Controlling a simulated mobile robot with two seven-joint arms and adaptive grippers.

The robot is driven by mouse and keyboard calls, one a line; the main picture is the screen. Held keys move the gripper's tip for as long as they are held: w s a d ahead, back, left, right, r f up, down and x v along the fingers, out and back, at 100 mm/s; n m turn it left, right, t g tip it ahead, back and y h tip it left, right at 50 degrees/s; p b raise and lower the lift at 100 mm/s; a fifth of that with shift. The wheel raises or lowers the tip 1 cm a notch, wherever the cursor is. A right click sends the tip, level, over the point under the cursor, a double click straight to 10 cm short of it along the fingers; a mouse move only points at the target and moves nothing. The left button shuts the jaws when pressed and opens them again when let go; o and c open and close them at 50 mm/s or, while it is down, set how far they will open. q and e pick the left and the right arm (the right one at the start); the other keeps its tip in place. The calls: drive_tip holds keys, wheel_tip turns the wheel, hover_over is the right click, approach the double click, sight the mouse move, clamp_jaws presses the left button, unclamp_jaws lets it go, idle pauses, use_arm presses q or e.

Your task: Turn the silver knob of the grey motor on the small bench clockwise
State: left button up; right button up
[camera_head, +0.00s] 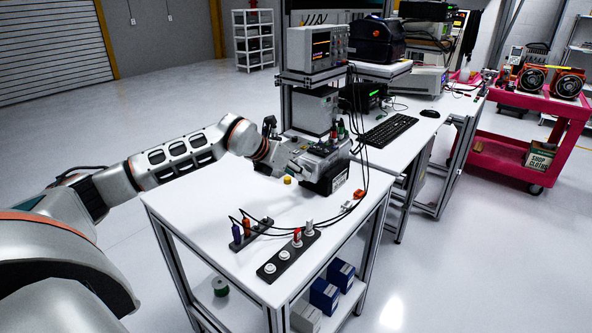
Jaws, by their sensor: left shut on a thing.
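The grey motor (326,158) sits on a black base at the back of the small white bench (205,207). My left arm reaches in from the left, and my left gripper (286,160) is at the left end of the motor. It is shut on the silver knob there. The knob is mostly hidden behind the fingers, so its turn angle cannot be told. My right gripper is not in view.
A small yellow button (287,180) stands in front of the motor. A black strip with round sockets (271,268) and plugs with black cables lie nearer the front. A red connector (358,194) is at the right edge. The bench's left front is clear.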

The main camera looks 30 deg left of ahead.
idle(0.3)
use_arm(q)
drive_tip(key=o, duration=1)
drive_tip(key=shift+o, duration=0.5)
drive_tip(key=v, duration=1.2)
drive_tip(key=shift+d, duration=0.2)
drive_tip(key=shift+s, duration=0.1)
